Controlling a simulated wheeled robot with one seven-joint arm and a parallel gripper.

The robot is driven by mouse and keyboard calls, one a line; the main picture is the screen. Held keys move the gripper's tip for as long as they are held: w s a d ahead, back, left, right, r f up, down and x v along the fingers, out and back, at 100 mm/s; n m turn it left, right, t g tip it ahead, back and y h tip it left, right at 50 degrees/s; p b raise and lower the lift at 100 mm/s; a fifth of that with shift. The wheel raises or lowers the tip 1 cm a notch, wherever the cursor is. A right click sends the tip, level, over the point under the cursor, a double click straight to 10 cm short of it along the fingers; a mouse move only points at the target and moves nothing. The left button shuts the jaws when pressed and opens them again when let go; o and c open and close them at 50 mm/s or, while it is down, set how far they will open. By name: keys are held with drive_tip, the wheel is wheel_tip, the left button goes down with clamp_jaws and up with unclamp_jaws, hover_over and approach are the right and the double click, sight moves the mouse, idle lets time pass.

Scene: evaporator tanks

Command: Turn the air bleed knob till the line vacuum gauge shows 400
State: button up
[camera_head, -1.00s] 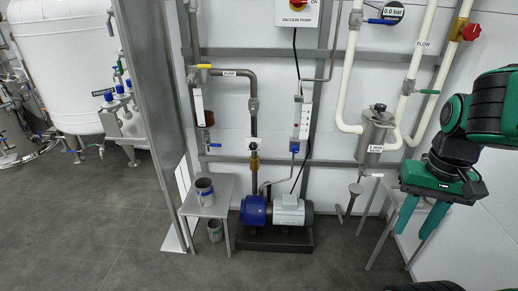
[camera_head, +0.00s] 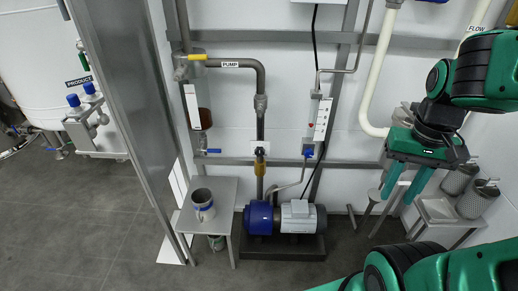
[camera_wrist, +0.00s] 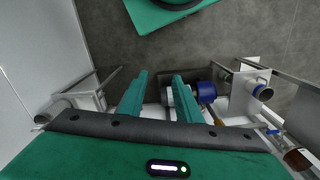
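My gripper (camera_head: 400,198) hangs at the right of the head view, fingers pointing down, apart and empty. The fingers also show apart in the wrist view (camera_wrist: 159,76), with nothing between them. I cannot pick out the air bleed knob or the line vacuum gauge for certain. A small blue knob (camera_head: 307,151) sits on the thin line above the pump, left of my gripper and apart from it. A white strip with a red mark (camera_head: 322,120) is just above it; its markings are too small to read.
A blue and grey pump (camera_head: 284,217) stands on a dark base by the wall. A small table (camera_head: 225,203) with a metal cup (camera_head: 203,203) is left of it. Metal canisters (camera_head: 478,199) stand at the right. A tall panel (camera_head: 128,105) bounds the left; open floor lies beyond.

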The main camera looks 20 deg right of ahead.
drive_tip(key=shift+w+a, duration=0.35)
drive_tip(key=shift+w, duration=0.25)
